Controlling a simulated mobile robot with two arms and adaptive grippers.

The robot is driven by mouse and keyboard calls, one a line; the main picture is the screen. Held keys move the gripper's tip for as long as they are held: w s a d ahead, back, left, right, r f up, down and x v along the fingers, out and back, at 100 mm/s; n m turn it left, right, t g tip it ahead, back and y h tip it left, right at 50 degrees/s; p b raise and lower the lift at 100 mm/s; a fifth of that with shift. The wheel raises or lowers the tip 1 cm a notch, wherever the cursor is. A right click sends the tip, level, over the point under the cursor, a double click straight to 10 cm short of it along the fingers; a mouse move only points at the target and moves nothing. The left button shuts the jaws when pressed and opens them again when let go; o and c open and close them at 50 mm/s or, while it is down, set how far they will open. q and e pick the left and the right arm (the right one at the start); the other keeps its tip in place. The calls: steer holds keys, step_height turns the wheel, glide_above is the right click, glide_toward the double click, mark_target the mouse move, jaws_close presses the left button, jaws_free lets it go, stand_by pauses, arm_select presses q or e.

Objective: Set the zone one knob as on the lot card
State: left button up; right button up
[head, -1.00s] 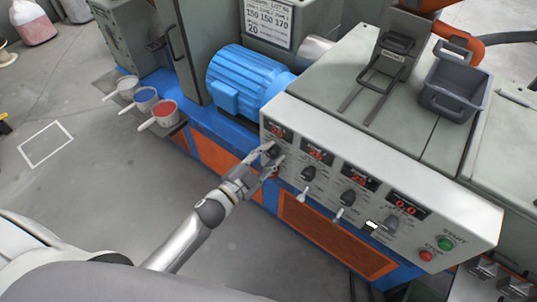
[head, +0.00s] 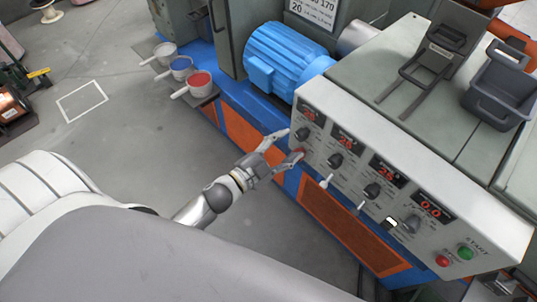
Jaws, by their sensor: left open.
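The grey-white control panel (head: 395,165) carries a row of dark knobs under red displays. The zone one knob (head: 302,134) is the leftmost, below the first display (head: 309,115), whose digits I cannot read surely. My left gripper (head: 291,145) is open and empty, just left of and below this knob, its fingers spread; whether a fingertip touches the knob I cannot tell. The lot card (head: 320,10) is cut off by the top edge; "170" and "20" show on it. My right gripper is not in view.
More knobs (head: 336,160) and small levers (head: 326,182) sit close to the right on the panel. A red button (head: 442,260) and a green button (head: 465,252) are at its right end. A blue motor (head: 285,60) stands behind. Cups (head: 197,85) stand on the left.

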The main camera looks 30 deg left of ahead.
arm_select(q)
steer(key=v, duration=0.7)
steer(key=shift+s, duration=0.2)
steer(key=s+a+f+n+g+y, duration=0.2)
steer(key=s+f, duration=0.1)
steer(key=f, duration=0.7)
steer(key=s+a+f+n+g+y, duration=0.1)
steer(key=s+f+n+g+y, duration=0.15)
steer(key=f, duration=0.75)
steer(key=s+a+f+n+g+y, duration=0.1)
steer(key=s+a+f+n+g, duration=0.2)
steer(key=f, duration=0.8)
steer(key=s+f+g, duration=0.2)
steer(key=s+f, duration=0.2)
steer(key=s, duration=0.4)
steer(key=s+d+f+n+g, duration=0.1)
steer(key=s+f+g, duration=0.2)
steer(key=s+f, duration=0.2)
steer(key=s+f+n+g+y, duration=0.1)
steer(key=s+f+g, duration=0.2)
steer(key=s, duration=0.7)
step_height(320, 180, down, 2)
steer(key=shift+s+d+f, duration=0.25)
steer(key=shift+s+d, duration=0.1)
steer(key=shift+d, duration=0.05)
